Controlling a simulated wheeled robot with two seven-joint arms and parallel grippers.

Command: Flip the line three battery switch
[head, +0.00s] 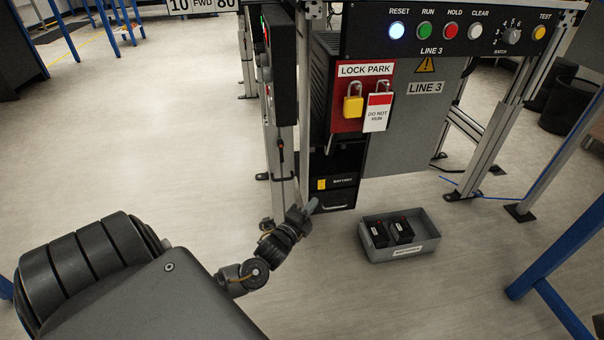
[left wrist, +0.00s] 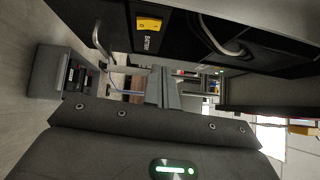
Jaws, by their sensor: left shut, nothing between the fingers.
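The battery switch (head: 321,184) is a small yellow switch beside a "BATTERY" label, on the dark battery unit (head: 334,196) low under the LINE 3 panel. In the left wrist view the yellow switch (left wrist: 150,23) shows near the top, with its label sideways. My left gripper (head: 311,206) is just below and left of the switch, near the unit's front handle. It is shut and empty. Its fingers (left wrist: 163,87) show in the left wrist view, apart from the switch. Whether they touch the handle I cannot tell. My right gripper is not in view.
A grey bin (head: 428,246) with black batteries stands on the floor to the right. A red lock park board (head: 349,125) holds a yellow padlock and a white tag above the unit. A metal frame post (head: 303,100) stands left of the unit. Blue legs stand at right.

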